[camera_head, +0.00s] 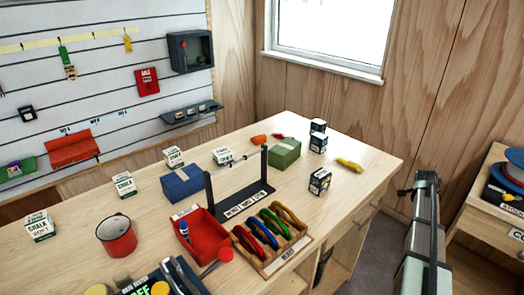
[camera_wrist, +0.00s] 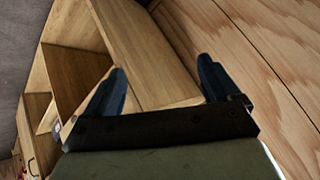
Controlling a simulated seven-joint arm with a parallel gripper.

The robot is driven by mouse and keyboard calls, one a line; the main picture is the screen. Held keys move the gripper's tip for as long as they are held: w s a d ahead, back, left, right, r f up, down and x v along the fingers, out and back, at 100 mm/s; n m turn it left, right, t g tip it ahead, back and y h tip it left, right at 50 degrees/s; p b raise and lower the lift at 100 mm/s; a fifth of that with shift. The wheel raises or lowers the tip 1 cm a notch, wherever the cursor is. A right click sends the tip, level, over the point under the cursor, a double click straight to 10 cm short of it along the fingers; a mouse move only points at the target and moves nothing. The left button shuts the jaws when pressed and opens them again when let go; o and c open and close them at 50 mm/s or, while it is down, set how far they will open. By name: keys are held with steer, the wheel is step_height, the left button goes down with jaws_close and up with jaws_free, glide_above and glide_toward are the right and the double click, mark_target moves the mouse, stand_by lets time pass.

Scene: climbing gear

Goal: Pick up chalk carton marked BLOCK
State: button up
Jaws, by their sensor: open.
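Several white chalk cartons with green print stand on the wooden bench: one at the left (camera_head: 40,226), one behind the red mug (camera_head: 124,184), one further back (camera_head: 174,157) and one beside the rod stand (camera_head: 223,156). The left one seems to read CHALK SOFT; the smaller print on the others is too small to tell which is marked BLOCK. My gripper (camera_wrist: 162,68) shows two blue fingers spread apart with nothing between them, in the wrist view. No carton shows there, only wooden furniture and wall. In the head view my arm is at the right, off the bench.
Near the cartons are a red mug (camera_head: 117,236), a blue box (camera_head: 182,184), a red bin (camera_head: 202,236), an upright rod stand (camera_head: 240,203) and a carabiner rack (camera_head: 283,262). Dark-and-white boxes (camera_head: 320,181) stand right. The bench's right end (camera_head: 375,178) is mostly bare.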

steer(key=w+d+r+m+t+h, duration=0.1)
steer(key=w+d+r+m, duration=0.15)
steer(key=r, duration=0.75)
steer(key=w+d+r+m+t+h, duration=0.1)
steer(key=w+d+r+m, duration=0.2)
steer(key=r, duration=0.7)
steer(key=w+a+r+m+y, duration=0.15)
steer(key=w+a, duration=0.35)
steer(key=a, duration=0.5)
steer(key=w+a+n+g+y, duration=0.15)
steer(key=w+a, duration=0.35)
steer(key=a, duration=0.6)
steer(key=w+a+r+m+y, duration=0.15)
steer(key=w+a, duration=0.35)
steer(key=a, duration=0.5)
steer(key=w+a+m+y, duration=0.1)
steer(key=w+a+y, duration=0.1)
steer(key=a, duration=1.7)
step_height(320, 180, up, 5)
steer(key=m+g+y, duration=0.2)
steer(key=m+g, duration=0.1)
steer(key=g, duration=0.4)
glide_above(172, 150)
steer(key=shift+t, duration=0.25)
step_height(172, 150, down, 13)
steer(key=shift+s+r, duration=0.1)
steer(key=shift+r, duration=0.1)
steer(key=c, duration=1.1)
